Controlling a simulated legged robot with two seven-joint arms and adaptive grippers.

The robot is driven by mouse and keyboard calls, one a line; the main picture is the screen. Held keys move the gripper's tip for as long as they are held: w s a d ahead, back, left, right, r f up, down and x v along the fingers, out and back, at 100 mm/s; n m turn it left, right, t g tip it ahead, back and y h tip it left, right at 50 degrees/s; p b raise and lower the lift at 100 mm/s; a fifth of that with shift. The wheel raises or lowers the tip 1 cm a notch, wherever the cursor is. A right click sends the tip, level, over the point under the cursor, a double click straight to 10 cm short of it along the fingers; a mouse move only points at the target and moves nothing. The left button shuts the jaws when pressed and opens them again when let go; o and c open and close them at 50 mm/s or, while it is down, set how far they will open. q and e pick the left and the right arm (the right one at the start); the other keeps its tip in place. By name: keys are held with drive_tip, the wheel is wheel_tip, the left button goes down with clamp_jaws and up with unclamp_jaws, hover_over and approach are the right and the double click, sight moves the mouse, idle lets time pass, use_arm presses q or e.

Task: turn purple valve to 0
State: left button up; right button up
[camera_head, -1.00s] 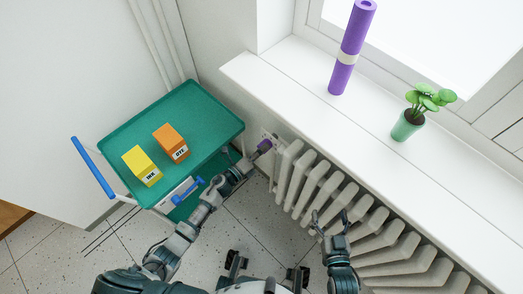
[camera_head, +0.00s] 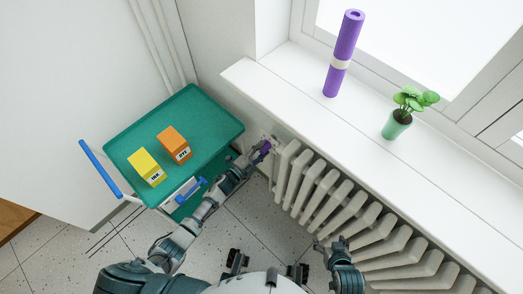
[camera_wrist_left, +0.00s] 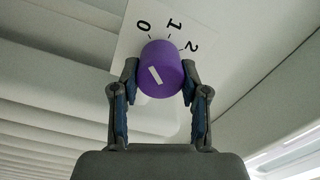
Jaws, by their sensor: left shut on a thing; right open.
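The purple valve (camera_head: 265,147) is at the left end of the radiator (camera_head: 308,186). In the left wrist view the purple valve (camera_wrist_left: 165,60) has a white mark on its face. The mark slants, its upper end pointing up and left, roughly toward the 0 side. A white dial plate (camera_wrist_left: 133,45) behind it shows 0, 1 and 2 from left to right. My left gripper (camera_wrist_left: 160,70) is shut on the valve, one finger on each side; it also shows in the head view (camera_head: 259,153). My right gripper (camera_head: 333,245) is open and empty, in front of the radiator.
A green trolley (camera_head: 207,110) with a blue handle (camera_head: 100,168) stands left of my left arm, carrying a yellow box (camera_head: 147,167) and an orange box (camera_head: 174,145). The windowsill (camera_head: 300,80) above the radiator holds a purple roll (camera_head: 344,50) and a potted plant (camera_head: 397,124).

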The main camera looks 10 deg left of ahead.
use_arm(q)
drive_tip(key=shift+a+f+n, duration=0.15)
drive_tip(key=shift+a+n, duration=0.1)
drive_tip(key=shift+n, duration=0.05)
use_arm(e)
drive_tip(key=shift+s+d+f, duration=0.1)
drive_tip(key=shift+s, duration=0.2)
use_arm(q)
drive_tip(key=o, duration=0.9)
drive_tip(key=shift+f, duration=0.1)
drive_tip(key=shift+o, duration=1.2)
drive_tip(key=shift+w, duration=0.1)
use_arm(e)
drive_tip(key=shift+w, duration=0.15)
use_arm(q)
drive_tip(key=shift+s+a, duration=0.1)
drive_tip(key=shift+s, duration=0.15)
drive_tip(key=v, duration=1.1)
drive_tip(key=shift+s+a, duration=0.2)
drive_tip(key=shift+f, duration=0.1)
use_arm(e)
drive_tip(key=shift+f, duration=0.1)
